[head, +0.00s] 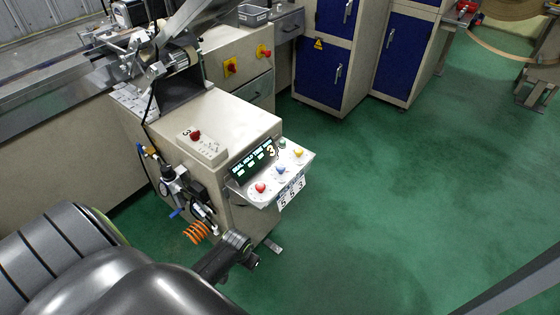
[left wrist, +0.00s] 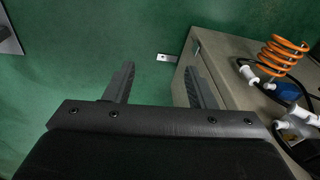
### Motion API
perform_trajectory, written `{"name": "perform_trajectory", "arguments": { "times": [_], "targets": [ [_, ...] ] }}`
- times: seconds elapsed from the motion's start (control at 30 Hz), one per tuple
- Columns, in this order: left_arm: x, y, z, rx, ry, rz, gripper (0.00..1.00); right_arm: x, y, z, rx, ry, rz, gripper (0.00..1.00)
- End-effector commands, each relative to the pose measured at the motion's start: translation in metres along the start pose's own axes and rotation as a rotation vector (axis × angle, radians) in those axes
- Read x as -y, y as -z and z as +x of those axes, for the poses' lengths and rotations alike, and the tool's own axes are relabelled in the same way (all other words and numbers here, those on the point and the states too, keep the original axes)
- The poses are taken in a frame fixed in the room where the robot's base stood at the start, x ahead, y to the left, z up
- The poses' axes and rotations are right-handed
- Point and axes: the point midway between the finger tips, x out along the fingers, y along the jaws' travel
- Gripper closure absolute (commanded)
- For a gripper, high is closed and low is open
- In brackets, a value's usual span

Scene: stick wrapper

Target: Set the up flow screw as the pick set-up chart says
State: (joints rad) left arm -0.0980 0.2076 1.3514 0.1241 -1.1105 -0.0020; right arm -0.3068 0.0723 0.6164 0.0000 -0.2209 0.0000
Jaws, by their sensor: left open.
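My left gripper (head: 240,243) is low in front of the machine cabinet, beside its front edge and below the control panel. In the left wrist view its fingers (left wrist: 160,82) are apart with only green floor between them. The pneumatic fittings (head: 172,187) are on the cabinet's left side, with a blue part and an orange coiled hose (head: 196,232). The coil also shows in the left wrist view (left wrist: 284,56), right of the fingers. I cannot tell which part is the up flow screw. A white card (head: 291,192) with large digits, seemingly 5 5 3, hangs below the panel. My right gripper is not in view.
The sloped control panel (head: 268,180) has coloured buttons and a lit display (head: 252,158). A red button box (head: 201,145) sits on the cabinet top. Blue-doored cabinets (head: 330,65) stand behind. Green floor (head: 400,200) to the right is clear. A foot bracket (left wrist: 167,58) is on the floor.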

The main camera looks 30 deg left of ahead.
Motion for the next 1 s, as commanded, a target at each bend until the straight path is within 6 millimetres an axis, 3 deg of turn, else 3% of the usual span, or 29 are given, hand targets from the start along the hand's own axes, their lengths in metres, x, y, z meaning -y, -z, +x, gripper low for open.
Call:
{"name": "perform_trajectory", "arguments": {
  "times": [0.03, 0.2, 0.53, 0.87, 1.0],
  "targets": [
    [0.001, 0.023, -0.025, -0.013, -0.002, 0.011, 0.50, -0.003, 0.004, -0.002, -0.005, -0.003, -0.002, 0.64],
    [0.001, 0.061, -0.087, -0.014, -0.010, 0.042, 0.50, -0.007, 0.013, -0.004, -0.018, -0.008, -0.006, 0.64],
    [-0.002, 0.092, -0.176, -0.018, -0.010, 0.102, 0.50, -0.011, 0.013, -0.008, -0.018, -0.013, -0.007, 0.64],
    [0.012, 0.153, -0.197, 0.031, -0.014, 0.113, 0.50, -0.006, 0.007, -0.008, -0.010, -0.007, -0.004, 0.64],
    [0.021, 0.188, -0.214, 0.055, -0.018, 0.110, 0.50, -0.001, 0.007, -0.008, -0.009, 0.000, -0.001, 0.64]
  ]
}}
